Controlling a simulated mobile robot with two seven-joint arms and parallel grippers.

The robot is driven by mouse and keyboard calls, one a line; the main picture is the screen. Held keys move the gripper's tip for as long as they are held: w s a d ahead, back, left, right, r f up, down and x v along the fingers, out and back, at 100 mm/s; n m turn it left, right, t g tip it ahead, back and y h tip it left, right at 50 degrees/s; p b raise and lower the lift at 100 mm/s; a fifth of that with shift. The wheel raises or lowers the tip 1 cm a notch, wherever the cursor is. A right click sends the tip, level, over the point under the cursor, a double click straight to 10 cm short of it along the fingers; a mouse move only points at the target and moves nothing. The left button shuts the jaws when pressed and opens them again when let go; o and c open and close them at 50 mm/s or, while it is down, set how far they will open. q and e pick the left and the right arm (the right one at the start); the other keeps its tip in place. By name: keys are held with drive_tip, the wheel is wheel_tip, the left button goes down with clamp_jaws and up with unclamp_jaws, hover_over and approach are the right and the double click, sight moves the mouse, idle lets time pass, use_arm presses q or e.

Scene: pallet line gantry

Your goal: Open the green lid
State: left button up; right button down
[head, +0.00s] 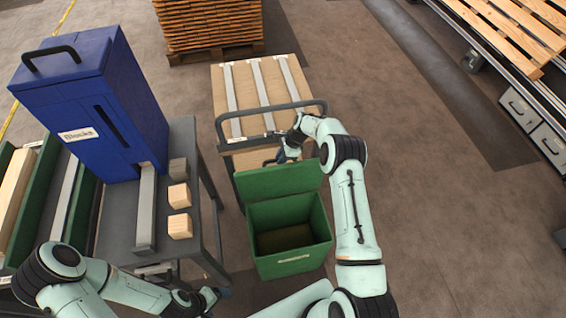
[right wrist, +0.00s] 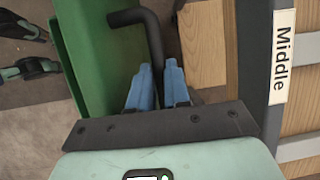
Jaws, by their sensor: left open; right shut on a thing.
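The green lid (head: 278,181) stands raised at the back of the green bin (head: 291,264), and the bin's dark inside shows. The lid's near side faces the head camera. My right gripper (head: 283,158) is behind the lid's upper edge. In the right wrist view its blue fingers (right wrist: 158,86) are shut on the lid's black handle (right wrist: 150,36), with the green lid (right wrist: 100,60) to the left. My left gripper (head: 209,298) is open and empty, low in the head view, left of the bin and near the grey table.
A grey table (head: 125,218) at left holds a blue dispenser (head: 85,110) and several wooden blocks (head: 179,196). A cart (head: 222,92) with a dark rail stands just behind the lid; a "Middle" label (right wrist: 283,57) is close to my right gripper.

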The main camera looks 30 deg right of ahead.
drive_tip(key=shift+w+d+f, duration=0.2)
drive_tip(key=shift+w+f, duration=0.1)
drive_tip(key=shift+w, duration=0.2)
drive_tip(key=shift+w+d+f, duration=0.15)
drive_tip(key=shift+w+f, duration=0.15)
drive_tip(key=shift+w, duration=0.2)
drive_tip(key=c, duration=1.1)
unclamp_jaws()
drive_tip(key=shift+w, duration=0.1)
drive_tip(key=shift+r, duration=0.15)
drive_tip(key=v, duration=1.3)
drive_tip(key=shift+r, duration=0.15)
drive_tip(key=shift+d, duration=0.1)
